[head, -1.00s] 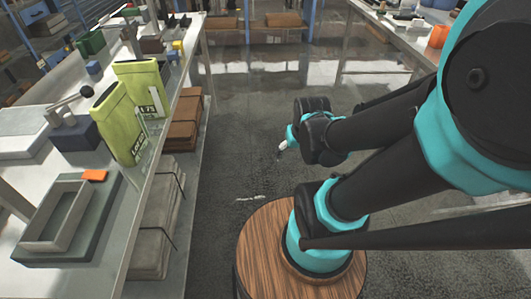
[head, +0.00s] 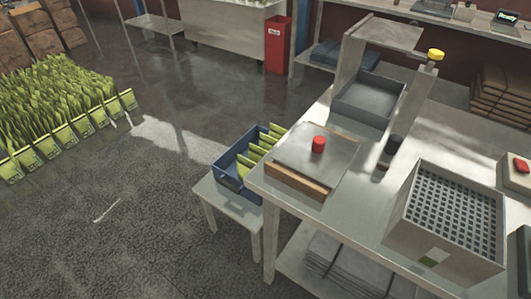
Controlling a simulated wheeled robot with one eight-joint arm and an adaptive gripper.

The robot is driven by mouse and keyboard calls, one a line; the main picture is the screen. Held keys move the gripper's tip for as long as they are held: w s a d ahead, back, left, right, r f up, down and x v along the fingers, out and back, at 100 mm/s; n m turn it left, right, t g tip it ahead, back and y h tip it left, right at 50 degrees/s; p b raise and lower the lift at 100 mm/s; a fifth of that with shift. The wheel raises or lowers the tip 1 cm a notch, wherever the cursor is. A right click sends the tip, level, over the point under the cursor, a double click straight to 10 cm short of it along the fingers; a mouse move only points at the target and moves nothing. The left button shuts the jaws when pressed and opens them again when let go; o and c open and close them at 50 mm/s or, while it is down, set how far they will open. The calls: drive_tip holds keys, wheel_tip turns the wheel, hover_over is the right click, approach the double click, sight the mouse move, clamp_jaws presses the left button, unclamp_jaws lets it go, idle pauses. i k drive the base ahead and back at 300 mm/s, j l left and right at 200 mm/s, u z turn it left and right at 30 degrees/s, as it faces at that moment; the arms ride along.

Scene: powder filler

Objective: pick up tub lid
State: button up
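A flat grey square panel (head: 335,162) with a red knob (head: 318,144) on its middle lies at the left end of a light worktable (head: 345,219). It looks like the tub lid, though I cannot be sure. A wooden strip (head: 297,183) runs along its front edge. What is under the panel is hidden. My gripper and arm are not in view.
An open grey tray (head: 368,117) stands behind the panel under a raised frame. A perforated grey box (head: 417,214) stands to the right. A blue crate of green pouches (head: 232,176) sits on a low stand at left. Open floor lies further left.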

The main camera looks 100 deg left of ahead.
sight(323, 155)
drive_tip(key=u, duration=0.4)
drive_tip(key=l+u, duration=0.1)
drive_tip(key=u, duration=0.3)
drive_tip(key=k+u, duration=0.1)
drive_tip(key=u, duration=0.75)
drive_tip(key=k+l+u, duration=0.1)
drive_tip(key=u, duration=0.3)
drive_tip(key=l+u, duration=0.15)
drive_tip(key=u, duration=1)
